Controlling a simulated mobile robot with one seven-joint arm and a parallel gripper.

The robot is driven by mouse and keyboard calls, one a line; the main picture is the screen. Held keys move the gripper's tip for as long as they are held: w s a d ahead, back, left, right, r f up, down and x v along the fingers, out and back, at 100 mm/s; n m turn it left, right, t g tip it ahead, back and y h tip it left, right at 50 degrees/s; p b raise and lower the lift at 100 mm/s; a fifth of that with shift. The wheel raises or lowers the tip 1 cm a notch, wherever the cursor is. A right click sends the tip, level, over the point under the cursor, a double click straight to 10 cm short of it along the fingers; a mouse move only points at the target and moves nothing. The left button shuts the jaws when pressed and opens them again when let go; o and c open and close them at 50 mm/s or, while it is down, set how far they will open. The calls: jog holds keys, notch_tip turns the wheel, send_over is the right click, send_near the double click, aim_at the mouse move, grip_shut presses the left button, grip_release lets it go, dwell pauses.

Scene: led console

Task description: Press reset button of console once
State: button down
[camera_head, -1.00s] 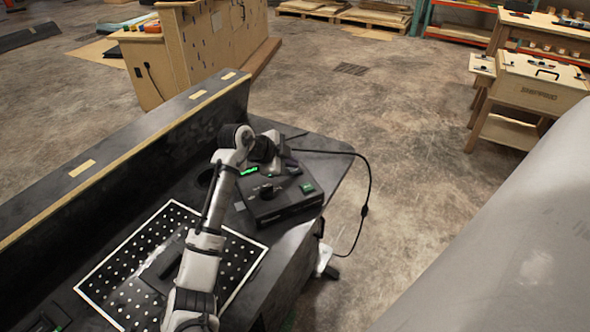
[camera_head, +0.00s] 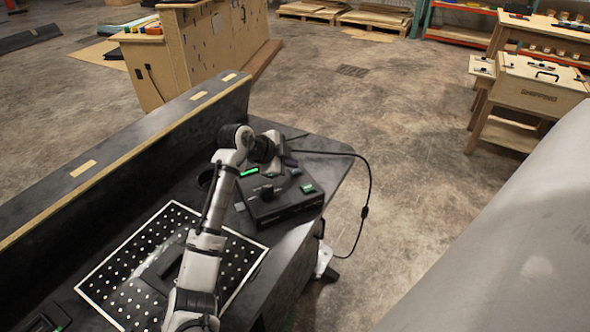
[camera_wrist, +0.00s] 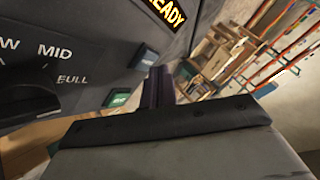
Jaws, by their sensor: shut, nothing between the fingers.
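The black console (camera_head: 285,208) sits on the dark table, with a lit green strip, a dark knob and a green button (camera_head: 307,188) on its top. A small blue button (camera_head: 296,171) lies close to my gripper (camera_head: 289,162). In the wrist view, my gripper (camera_wrist: 158,78) is shut and empty, its fingertips just right of the blue button (camera_wrist: 145,57). I cannot tell whether they touch it. The green button (camera_wrist: 119,99) is lower left of it. A "READY" display (camera_wrist: 163,12) and a knob (camera_wrist: 28,92) with "MID" and "FULL" also show. No reset label is readable.
A white-edged board with pale dots (camera_head: 128,270) lies on the table left of the console. A low dark wall with a wooden edge (camera_head: 120,160) runs behind. A black cable (camera_head: 368,185) hangs off the right side.

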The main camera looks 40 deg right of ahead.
aim_at(292, 172)
jog(key=shift+s+d+f, duration=0.2)
jog(key=shift+s+f, duration=0.2)
jog(key=shift+f, duration=0.15)
jog(key=shift+d+r+p, duration=0.1)
jog(key=shift+r+p, duration=0.45)
jog(key=shift+r, duration=0.05)
jog(key=shift+w+d+r+p, duration=0.1)
jog(key=shift+d+r+p, duration=0.1)
jog(key=shift+r+p, duration=0.1)
notch_tip(292, 172, up, 3)
jog(key=shift+w+a+r+p, duration=0.1)
jog(key=shift+w+a+p, duration=0.05)
jog(key=shift+p, duration=0.75)
jog(key=shift+w+a, duration=0.1)
